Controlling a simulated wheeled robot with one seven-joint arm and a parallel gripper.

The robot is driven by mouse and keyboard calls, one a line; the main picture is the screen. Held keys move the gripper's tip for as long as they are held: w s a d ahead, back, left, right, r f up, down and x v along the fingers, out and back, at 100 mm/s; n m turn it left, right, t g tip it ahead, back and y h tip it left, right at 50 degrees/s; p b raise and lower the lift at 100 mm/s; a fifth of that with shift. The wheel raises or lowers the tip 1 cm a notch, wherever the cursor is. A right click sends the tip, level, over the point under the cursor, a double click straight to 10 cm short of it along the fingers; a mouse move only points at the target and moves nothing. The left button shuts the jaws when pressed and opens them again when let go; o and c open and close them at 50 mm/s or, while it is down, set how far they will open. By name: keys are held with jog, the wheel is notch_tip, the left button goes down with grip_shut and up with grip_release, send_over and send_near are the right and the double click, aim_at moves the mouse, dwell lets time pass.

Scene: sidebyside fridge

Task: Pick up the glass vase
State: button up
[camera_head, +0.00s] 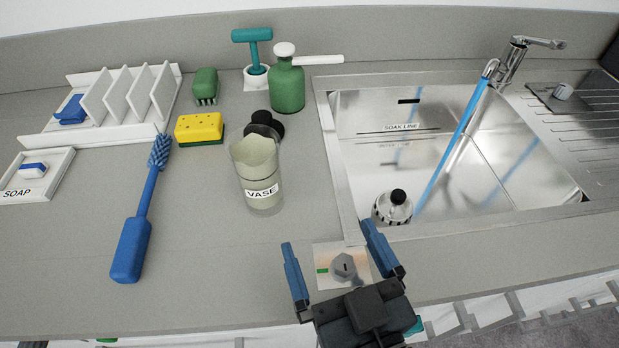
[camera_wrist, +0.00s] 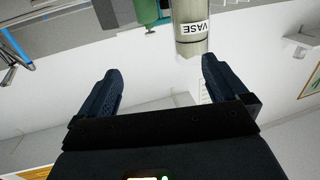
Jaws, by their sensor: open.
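The glass vase (camera_head: 257,175) is a pale, see-through cylinder with a white label reading VASE. It stands upright on the grey counter, left of the sink. In the wrist view the vase (camera_wrist: 191,40) shows upside down at the top, beyond and between my fingertips. My gripper (camera_head: 332,255) is open and empty, with blue fingers apart, at the counter's front edge. It is nearer the front than the vase and to its right. In the wrist view my gripper (camera_wrist: 161,75) has nothing between its fingers.
A black stopper-like item (camera_head: 264,124) stands just behind the vase, with a yellow sponge (camera_head: 199,128) and blue brush (camera_head: 138,225) to its left. A green bottle (camera_head: 287,88) is behind. A metal knob plate (camera_head: 342,268) lies by my fingers. The sink (camera_head: 345,205) is right.

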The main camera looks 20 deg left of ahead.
jog(key=y, duration=0.1)
send_near(249, 141)
jog(key=w+d+v, duration=0.1)
jog(key=v, duration=0.4)
jog(key=shift+n+g+y, duration=0.3)
jog(key=shift+n+g, duration=0.1)
jog(key=shift+g, duration=0.1)
jog(key=x, duration=0.3)
jog(key=p+x, duration=0.1)
jog(key=shift+a, duration=0.6)
jog(key=shift+p+x, duration=0.5)
jog(key=shift+x, duration=3.1)
jog(key=shift+w+d, duration=0.1)
jog(key=c, duration=0.9)
jog(key=shift+c, duration=0.2)
jog(key=shift+r, duration=0.1)
